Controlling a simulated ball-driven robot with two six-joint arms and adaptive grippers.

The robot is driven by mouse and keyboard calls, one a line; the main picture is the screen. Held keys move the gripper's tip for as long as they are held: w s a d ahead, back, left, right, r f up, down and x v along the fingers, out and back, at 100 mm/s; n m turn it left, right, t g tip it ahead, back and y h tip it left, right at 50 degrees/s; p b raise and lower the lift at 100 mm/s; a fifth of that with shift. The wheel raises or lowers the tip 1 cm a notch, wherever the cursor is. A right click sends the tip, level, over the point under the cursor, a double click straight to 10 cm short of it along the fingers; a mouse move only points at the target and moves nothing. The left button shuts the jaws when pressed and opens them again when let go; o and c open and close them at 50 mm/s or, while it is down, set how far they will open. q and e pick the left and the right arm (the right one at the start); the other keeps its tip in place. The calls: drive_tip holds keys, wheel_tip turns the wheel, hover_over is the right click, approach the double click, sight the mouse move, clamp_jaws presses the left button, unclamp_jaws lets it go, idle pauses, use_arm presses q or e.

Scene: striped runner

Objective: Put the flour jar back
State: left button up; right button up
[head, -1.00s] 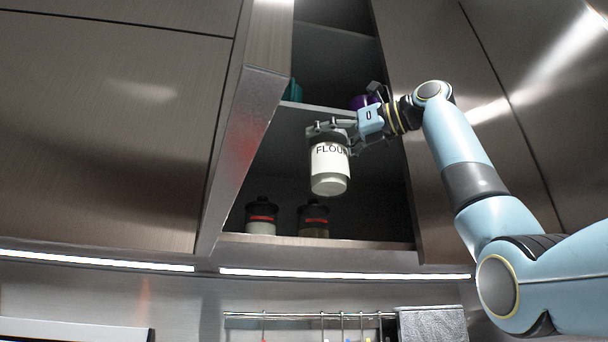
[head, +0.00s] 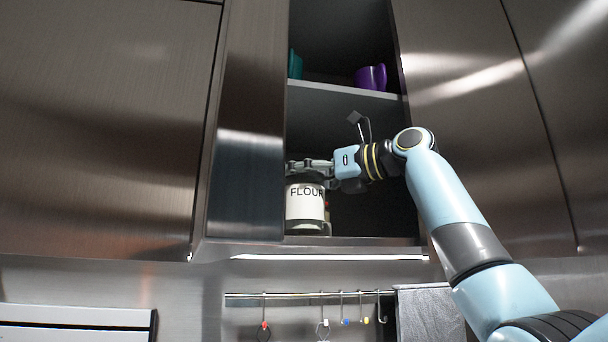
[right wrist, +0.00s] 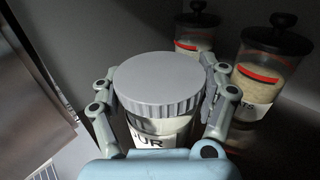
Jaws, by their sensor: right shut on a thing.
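The flour jar (head: 305,206), white-labelled with a grey ribbed lid, is upright in the open cabinet, low near the bottom shelf (head: 350,241). In the right wrist view its lid (right wrist: 160,82) fills the middle. Whether the jar's base touches the shelf I cannot tell. My left gripper is not in view.
Two black-lidded jars with red bands, one nearer (right wrist: 270,65) and one farther (right wrist: 195,35), stand beside the flour jar. A purple cup (head: 371,77) and a teal cup (head: 295,64) are on the upper shelf (head: 340,90). The open cabinet door (head: 247,150) stands at the left.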

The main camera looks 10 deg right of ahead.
drive_tip(key=shift+f, duration=0.5)
drive_tip(key=o, duration=1.7)
drive_tip(key=shift+f, duration=0.2)
drive_tip(key=b+v, duration=0.5)
drive_tip(key=v, duration=0.7)
drive_tip(key=shift+r+b, duration=0.2)
drive_tip(key=shift+b, duration=0.15)
drive_tip(key=shift+f, duration=0.15)
